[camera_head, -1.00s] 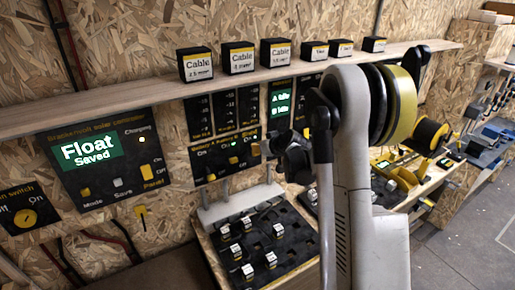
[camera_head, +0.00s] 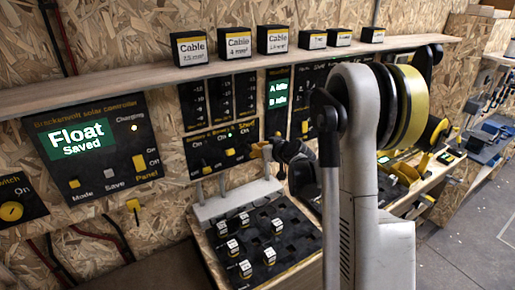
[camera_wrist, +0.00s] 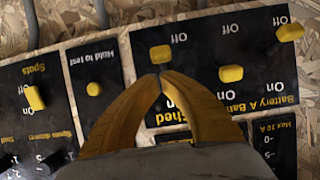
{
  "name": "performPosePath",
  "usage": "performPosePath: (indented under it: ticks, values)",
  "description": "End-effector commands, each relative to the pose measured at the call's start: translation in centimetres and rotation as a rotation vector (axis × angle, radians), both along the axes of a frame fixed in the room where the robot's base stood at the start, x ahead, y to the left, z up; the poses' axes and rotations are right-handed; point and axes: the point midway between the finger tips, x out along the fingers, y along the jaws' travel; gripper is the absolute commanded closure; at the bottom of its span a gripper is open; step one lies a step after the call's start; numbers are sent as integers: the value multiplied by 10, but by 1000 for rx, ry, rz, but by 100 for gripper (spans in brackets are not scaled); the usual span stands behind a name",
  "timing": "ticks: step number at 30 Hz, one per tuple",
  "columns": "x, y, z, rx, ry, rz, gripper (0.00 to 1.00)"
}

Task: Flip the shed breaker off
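The breaker panel (camera_head: 222,163) is black with yellow toggles and is mounted on the chipboard wall. The wrist view sees it upside down. The shed toggle (camera_wrist: 160,54) is yellow and sits close to its "Off" word, just beyond my fingertips. My gripper (camera_wrist: 161,75) has yellow fingers that meet at the tips over the "Shed" column; they look shut with nothing between them. I cannot tell whether they touch the toggle. The Battery B toggle (camera_wrist: 231,73) is near "On", and the Battery A toggle (camera_wrist: 290,32) is near "Off". My gripper partly hides the panel's right end in the head view.
A wooden shelf (camera_head: 130,88) with cable boxes runs above. A solar controller (camera_head: 98,150) is at left. A black tray (camera_head: 290,222) with small blocks lies below.

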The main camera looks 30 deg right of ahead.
Motion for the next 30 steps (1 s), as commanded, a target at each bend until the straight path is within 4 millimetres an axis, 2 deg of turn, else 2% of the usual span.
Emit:
performPosePath:
  ticks: [15, 26, 30]
  values:
    - [0, 0, 16, 0, 0, 0, 100]
    - [0, 1, 18, 0, 0, 0, 100]
    - [2, 6, 32, 0, 0, 1, 100]
